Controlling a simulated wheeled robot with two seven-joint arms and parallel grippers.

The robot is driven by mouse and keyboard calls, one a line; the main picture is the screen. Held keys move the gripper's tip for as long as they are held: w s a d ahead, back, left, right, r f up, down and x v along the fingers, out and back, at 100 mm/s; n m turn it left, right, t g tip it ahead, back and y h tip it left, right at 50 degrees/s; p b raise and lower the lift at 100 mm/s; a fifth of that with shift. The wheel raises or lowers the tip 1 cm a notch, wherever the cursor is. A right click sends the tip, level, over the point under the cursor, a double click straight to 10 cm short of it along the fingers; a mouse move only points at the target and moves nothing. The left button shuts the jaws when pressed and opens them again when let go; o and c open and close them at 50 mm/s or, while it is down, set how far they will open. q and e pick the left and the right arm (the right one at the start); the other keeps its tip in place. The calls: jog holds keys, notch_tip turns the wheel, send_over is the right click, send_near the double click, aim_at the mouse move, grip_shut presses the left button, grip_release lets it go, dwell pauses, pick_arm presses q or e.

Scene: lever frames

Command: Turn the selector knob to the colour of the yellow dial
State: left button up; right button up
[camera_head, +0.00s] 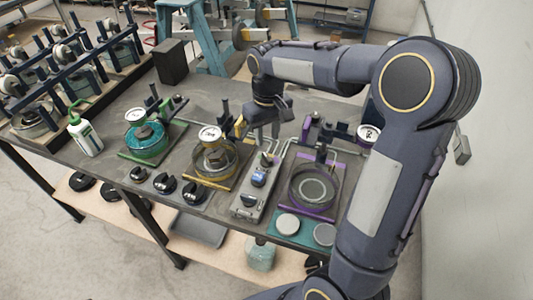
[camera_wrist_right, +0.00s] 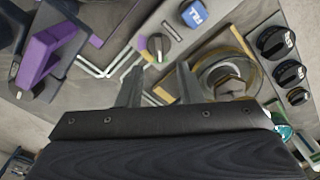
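The yellow-framed station (camera_head: 212,165) stands mid-table, with a white-faced dial (camera_head: 210,133) at its back; its reading is too small to tell. A grey control panel (camera_head: 240,211) lies to its right. It carries a small dark knob (camera_head: 267,159), which looks like the selector, and a blue knob (camera_head: 259,179). In the right wrist view the dark knob (camera_wrist_right: 156,47) has a pale and green mark, and the blue knob (camera_wrist_right: 195,14) is beyond it. My right gripper (camera_head: 263,132) is open and empty, above and behind the panel, apart from the knob. My left gripper is out of view.
A green station (camera_head: 150,155) stands left and a purple station (camera_head: 290,205) right, with another white dial (camera_head: 369,133). Several black knobs (camera_head: 165,183) line the front edge. A white bottle (camera_head: 86,138) and dark block (camera_head: 170,62) stand left. Upright posts crowd the back.

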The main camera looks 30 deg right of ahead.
aim_at(267, 156)
jog(key=shift+w+f, duration=0.2)
jog(key=shift+f, duration=0.1)
notch_tip(267, 156, down, 8)
jog(key=shift+r+p, duration=0.25)
jog(key=shift+p, duration=0.1)
grip_shut()
